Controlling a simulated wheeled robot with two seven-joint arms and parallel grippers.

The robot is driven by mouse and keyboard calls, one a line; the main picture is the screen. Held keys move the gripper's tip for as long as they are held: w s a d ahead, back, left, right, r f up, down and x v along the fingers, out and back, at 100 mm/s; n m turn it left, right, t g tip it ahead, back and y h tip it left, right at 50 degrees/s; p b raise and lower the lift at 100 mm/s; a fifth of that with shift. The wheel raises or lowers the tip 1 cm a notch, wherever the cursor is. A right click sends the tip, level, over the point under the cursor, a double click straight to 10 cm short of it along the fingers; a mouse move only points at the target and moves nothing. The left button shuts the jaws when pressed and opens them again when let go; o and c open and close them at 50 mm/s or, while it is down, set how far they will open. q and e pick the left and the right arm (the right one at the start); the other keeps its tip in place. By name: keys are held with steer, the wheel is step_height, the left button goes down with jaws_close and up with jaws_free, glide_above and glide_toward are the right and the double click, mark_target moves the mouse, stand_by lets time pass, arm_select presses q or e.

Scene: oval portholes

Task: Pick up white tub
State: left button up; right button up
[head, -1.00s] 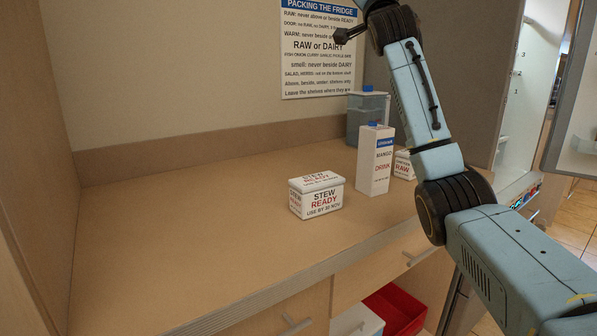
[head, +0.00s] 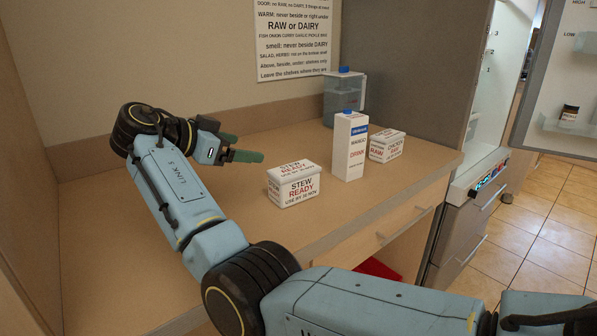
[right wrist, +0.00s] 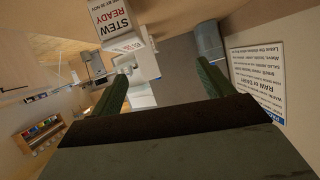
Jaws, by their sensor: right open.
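A white tub (head: 294,183) marked STEW READY sits upright on the counter, left of the drink carton. A second white tub (head: 386,145), its label ending in RAW, stands right of the carton. My right gripper (head: 247,148) is just left of and behind the stew tub, above the counter, green fingers apart and empty, pointing right. In the right wrist view the stew tub (right wrist: 112,20) shows at the top, beyond the open fingers (right wrist: 160,80) and not between them. My left gripper is out of view.
A white drink carton (head: 350,146) stands close to the right of the stew tub. A blue-grey lidded container (head: 344,92) is behind it. A rules sheet (head: 293,40) hangs on the wall. An open fridge (head: 500,80) is at right. The counter's (head: 110,230) left part is clear.

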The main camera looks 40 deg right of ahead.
steer(key=s+a+f+g, duration=0.2)
steer(key=s+a, duration=0.1)
steer(key=s, duration=0.1)
steer(key=b, duration=0.1)
glide_toward(295, 168)
steer(key=shift+w+d+f, duration=0.15)
steer(key=shift+f, duration=0.85)
steer(key=x, duration=0.1)
steer(key=b+x, duration=0.1)
steer(key=x, duration=0.1)
steer(key=r+x, duration=0.1)
steer(key=x, duration=0.1)
steer(key=shift+s+d, duration=0.2)
steer(key=shift+d, duration=0.25)
steer(key=shift+d+f+b, duration=0.15)
steer(key=shift+d+b, duration=0.15)
steer(key=shift+d, duration=0.2)
steer(key=c, duration=1.1)
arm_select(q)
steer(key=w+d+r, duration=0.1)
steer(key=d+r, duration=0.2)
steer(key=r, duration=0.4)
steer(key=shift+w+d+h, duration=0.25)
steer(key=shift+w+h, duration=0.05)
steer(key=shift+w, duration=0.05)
arm_select(e)
steer(key=shift+c, duration=1)
